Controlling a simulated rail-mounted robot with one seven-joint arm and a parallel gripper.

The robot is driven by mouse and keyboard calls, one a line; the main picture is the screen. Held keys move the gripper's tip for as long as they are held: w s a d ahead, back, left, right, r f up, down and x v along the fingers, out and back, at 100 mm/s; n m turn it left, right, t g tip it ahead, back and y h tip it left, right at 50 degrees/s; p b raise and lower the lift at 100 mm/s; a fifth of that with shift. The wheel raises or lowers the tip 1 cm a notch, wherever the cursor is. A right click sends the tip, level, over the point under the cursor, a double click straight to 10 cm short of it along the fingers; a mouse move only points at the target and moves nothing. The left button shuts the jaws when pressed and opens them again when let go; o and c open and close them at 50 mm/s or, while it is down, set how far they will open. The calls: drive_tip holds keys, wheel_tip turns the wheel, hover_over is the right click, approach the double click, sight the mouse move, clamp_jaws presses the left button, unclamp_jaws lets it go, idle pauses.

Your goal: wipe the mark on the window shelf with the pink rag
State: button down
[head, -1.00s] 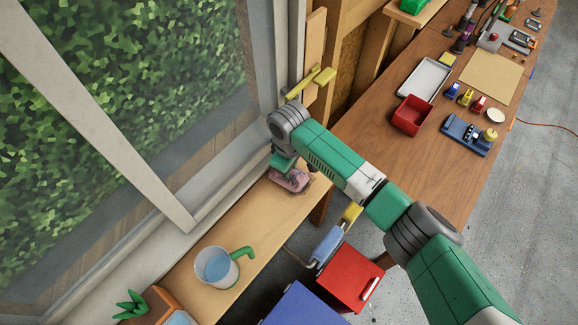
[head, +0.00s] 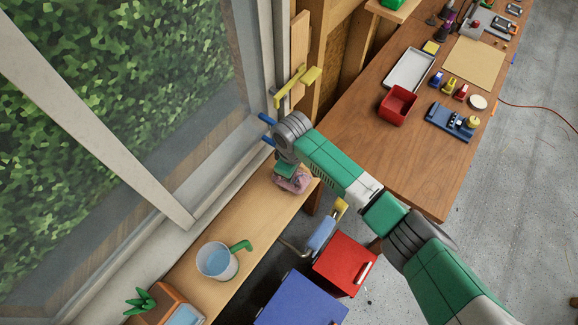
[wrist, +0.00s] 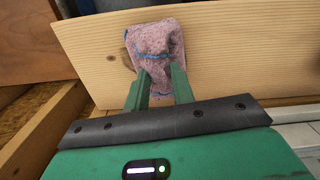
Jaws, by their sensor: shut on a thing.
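The pink rag (wrist: 160,40), with blue lines on it, is pinched between the fingertips of my gripper (wrist: 160,68). It lies against the light wood window shelf (wrist: 235,50). In the head view the rag (head: 292,180) is near the right end of the shelf (head: 250,215), below my gripper (head: 286,169). A brown patch (wrist: 127,58) shows at the rag's left edge in the wrist view; it looks like the mark, partly covered by the rag. The mark cannot be made out in the head view.
A jug with blue contents (head: 217,262) and a potted plant (head: 140,302) stand farther left on the shelf. The window frame (head: 215,185) runs close behind. A red box (head: 345,264) and a blue box (head: 300,305) are below the shelf's front.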

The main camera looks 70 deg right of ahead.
sight(302, 181)
drive_tip(key=s+p, duration=0.1)
drive_tip(key=s+a+p, duration=0.1)
drive_tip(key=p, duration=0.1)
drive_tip(key=shift+s+r, duration=0.2)
drive_tip(key=shift+s, duration=0.05)
drive_tip(key=shift+s+a+f, duration=0.1)
drive_tip(key=shift+s+f, duration=0.1)
drive_tip(key=shift+s, duration=0.25)
drive_tip(key=shift+f+p, duration=0.15)
drive_tip(key=shift+p, duration=0.15)
